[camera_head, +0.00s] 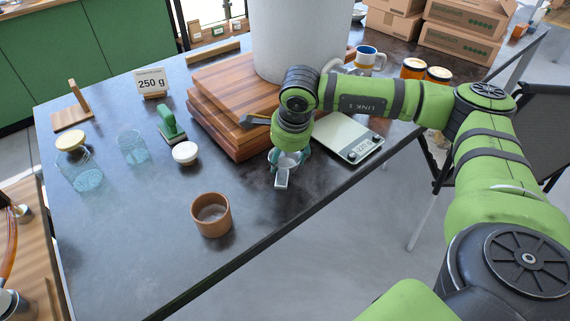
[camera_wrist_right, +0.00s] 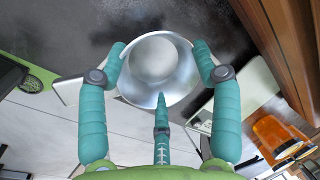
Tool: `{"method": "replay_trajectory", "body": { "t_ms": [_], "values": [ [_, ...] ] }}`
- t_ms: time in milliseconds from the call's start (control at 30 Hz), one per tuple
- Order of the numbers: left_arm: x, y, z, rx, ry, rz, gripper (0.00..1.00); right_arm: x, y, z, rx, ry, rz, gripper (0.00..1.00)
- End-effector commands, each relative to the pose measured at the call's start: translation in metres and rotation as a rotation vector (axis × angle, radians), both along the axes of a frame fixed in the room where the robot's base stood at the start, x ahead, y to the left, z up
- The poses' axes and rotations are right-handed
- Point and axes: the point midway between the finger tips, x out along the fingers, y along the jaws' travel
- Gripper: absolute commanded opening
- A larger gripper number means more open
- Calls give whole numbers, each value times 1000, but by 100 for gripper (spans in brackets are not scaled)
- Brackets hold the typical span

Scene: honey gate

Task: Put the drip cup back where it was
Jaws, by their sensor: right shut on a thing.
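The drip cup (camera_head: 283,175) looks like a small pale metal cup with a flat handle pointing toward the table's front edge. My right gripper (camera_head: 287,160) is shut on it, in front of the stacked wooden boards. In the right wrist view the round cup (camera_wrist_right: 150,88) sits between the teal fingers of the right gripper (camera_wrist_right: 160,68), its inside shiny and pale. I cannot tell whether its base touches the table. My left gripper is not in view.
The wooden boards (camera_head: 222,123) carry a large grey cylinder (camera_head: 300,35). A scale (camera_head: 345,137) lies to the right. A brown cup (camera_head: 211,214), a white round item (camera_head: 185,153) and a glass (camera_head: 132,147) stand to the left. Dark tabletop (camera_head: 125,220) is clear at front left.

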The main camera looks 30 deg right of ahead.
Motion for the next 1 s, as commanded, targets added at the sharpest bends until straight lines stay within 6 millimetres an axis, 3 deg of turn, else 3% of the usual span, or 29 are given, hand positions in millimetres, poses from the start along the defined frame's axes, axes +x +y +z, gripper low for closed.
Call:
{"method": "replay_trajectory", "body": {
  "t_ms": [333,833,867,900,1000],
  "values": [
    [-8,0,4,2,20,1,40,1,0,-39,0,0,0,12],
    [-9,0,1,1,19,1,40,1,0,-44,0,0,-1,12],
    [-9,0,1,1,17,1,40,1,0,-43,0,0,-1,77],
    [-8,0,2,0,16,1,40,1,0,-43,0,0,-1,88],
    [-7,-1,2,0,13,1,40,1,0,-43,0,0,-1,88]
  ]
}}
